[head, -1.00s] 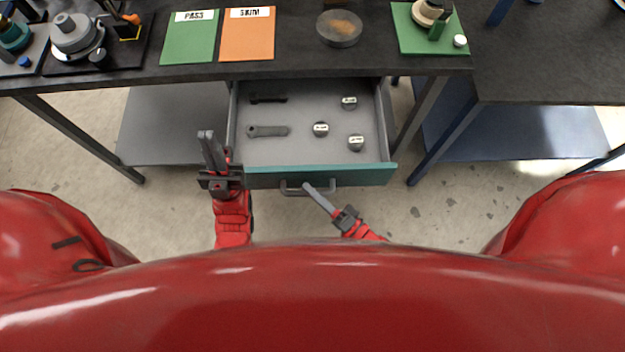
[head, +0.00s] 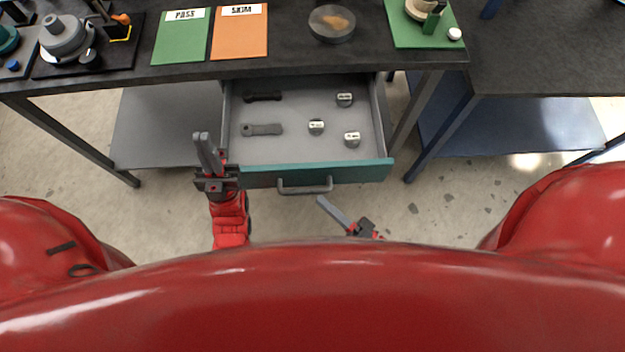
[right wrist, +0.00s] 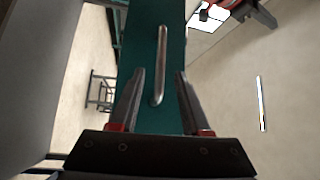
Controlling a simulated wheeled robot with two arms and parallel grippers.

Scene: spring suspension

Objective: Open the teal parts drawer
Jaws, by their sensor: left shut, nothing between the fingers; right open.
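The teal-fronted parts drawer (head: 350,173) is pulled out from under the dark bench in the head view, its grey inside showing. Its grey bar handle (head: 305,189) is on the front; it also shows in the right wrist view (right wrist: 161,65). My right gripper (head: 321,199) is just in front of the drawer, near the handle but apart from it. In the right wrist view my right gripper (right wrist: 159,75) is open, with the handle seen between and beyond its fingers. My left gripper (head: 203,142) is shut and empty, beside the drawer's left front corner.
Inside the drawer are a black tool (head: 263,97), a grey wrench-like part (head: 262,130) and several small labelled knobs (head: 316,127). The bench (head: 290,45) above holds a green PASS mat (head: 180,40), an orange mat (head: 240,38) and a round dish (head: 332,24). Floor before the drawer is clear.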

